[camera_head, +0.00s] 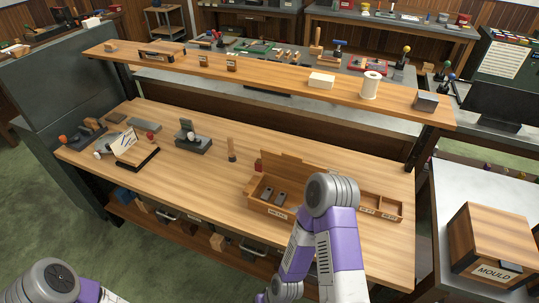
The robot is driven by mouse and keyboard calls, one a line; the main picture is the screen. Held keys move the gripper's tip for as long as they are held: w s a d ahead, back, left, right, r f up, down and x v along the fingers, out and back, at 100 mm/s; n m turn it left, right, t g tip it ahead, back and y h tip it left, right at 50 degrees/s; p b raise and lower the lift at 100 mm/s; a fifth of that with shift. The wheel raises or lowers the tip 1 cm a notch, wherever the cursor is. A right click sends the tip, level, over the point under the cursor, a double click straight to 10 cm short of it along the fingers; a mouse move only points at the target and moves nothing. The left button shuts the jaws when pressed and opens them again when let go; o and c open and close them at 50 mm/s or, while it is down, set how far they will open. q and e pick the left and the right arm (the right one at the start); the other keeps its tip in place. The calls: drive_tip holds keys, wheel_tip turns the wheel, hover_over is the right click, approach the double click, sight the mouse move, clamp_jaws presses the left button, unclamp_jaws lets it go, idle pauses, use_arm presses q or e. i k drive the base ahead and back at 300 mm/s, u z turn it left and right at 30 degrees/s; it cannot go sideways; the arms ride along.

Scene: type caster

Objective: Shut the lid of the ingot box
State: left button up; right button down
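The ingot box (262,206) is a wooden box on the bench, right of its middle, with a label on its front. Its lid (287,169) stands raised along the back edge, so the box is open. Grey ingots (273,194) lie inside. My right arm's purple and grey links reach up in front of the box and cover its right part. No fingertips of the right gripper can be made out. My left arm shows only at the bottom left corner, and its gripper is out of the picture.
A divided wooden tray (387,208) sits right of the box. A shelf (290,83) with a paper roll and small blocks runs above the bench. A dark stand (192,142) and a small wooden-handled tool (231,152) stand left.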

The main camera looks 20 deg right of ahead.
sight(289, 166)
drive_tip(key=u, duration=0.8)
drive_tip(key=k, duration=1.05)
drive_tip(key=u, duration=0.55)
drive_tip(key=i, duration=1.4)
drive_tip(key=z, duration=1.55)
drive_tip(key=i, duration=0.65)
drive_tip(key=z, duration=0.8)
